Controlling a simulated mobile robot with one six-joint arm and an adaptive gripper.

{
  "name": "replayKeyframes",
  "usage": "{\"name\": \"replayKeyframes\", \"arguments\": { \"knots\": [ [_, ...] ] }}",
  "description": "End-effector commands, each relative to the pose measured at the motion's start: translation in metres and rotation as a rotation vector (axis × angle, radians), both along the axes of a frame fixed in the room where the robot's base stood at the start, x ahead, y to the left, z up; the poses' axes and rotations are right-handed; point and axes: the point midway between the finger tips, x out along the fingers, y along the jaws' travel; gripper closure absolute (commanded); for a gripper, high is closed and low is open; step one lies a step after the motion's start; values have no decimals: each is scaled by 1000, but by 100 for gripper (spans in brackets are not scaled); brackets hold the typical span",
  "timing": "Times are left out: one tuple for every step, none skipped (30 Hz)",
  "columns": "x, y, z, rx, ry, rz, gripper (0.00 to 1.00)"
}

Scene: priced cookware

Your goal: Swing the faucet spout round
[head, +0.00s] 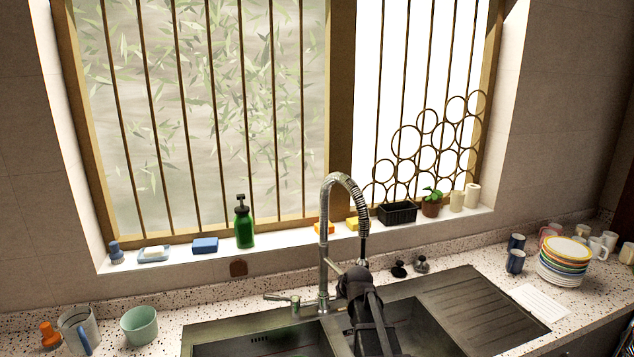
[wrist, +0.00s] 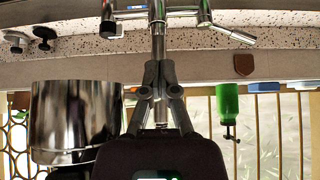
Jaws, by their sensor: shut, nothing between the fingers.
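The steel faucet (head: 323,250) stands behind the sink. Its spout arches up and over to the right, with a coiled hose (head: 352,190) and a hanging spray end (head: 363,245). My dark gripper (head: 350,276) is low beside the column, below the spray end. In the upside-down wrist view, my gripper's shut, empty fingers (wrist: 158,72) point at the faucet column (wrist: 158,42), which runs behind them. A large shiny cylinder (wrist: 72,115), likely the spray end up close, is left of the fingers. I cannot tell whether the fingers touch the faucet.
A lever (head: 281,297) sits left of the faucet base. The windowsill holds a green soap bottle (head: 244,223), sponges and a black planter (head: 397,213). Cups (head: 139,325) stand at the left, stacked plates (head: 564,262) at the right. The drainboard (head: 480,305) is clear.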

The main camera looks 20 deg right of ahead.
Motion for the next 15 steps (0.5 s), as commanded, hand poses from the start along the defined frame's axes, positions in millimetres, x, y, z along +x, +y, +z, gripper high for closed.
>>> {"name": "replayKeyframes", "arguments": {
  "knots": [
    [0,0,0,0,0,0,100],
    [0,0,0,0,0,0,100],
    [0,0,0,0,0,0,100],
    [0,0,0,0,0,0,100],
    [0,0,0,0,0,0,100],
    [0,0,0,0,0,0,100],
    [0,0,0,0,0,0,100],
    [0,0,0,0,0,0,100],
    [1,-1,0,0,0,0,100],
    [1,-2,0,0,0,0,100],
    [2,-4,0,1,0,-1,100],
    [3,-6,0,1,0,-1,100],
    [4,-9,0,1,0,-1,100],
    [5,-11,0,1,0,-2,100],
    [7,-15,0,1,0,-2,100]
  ]
}}
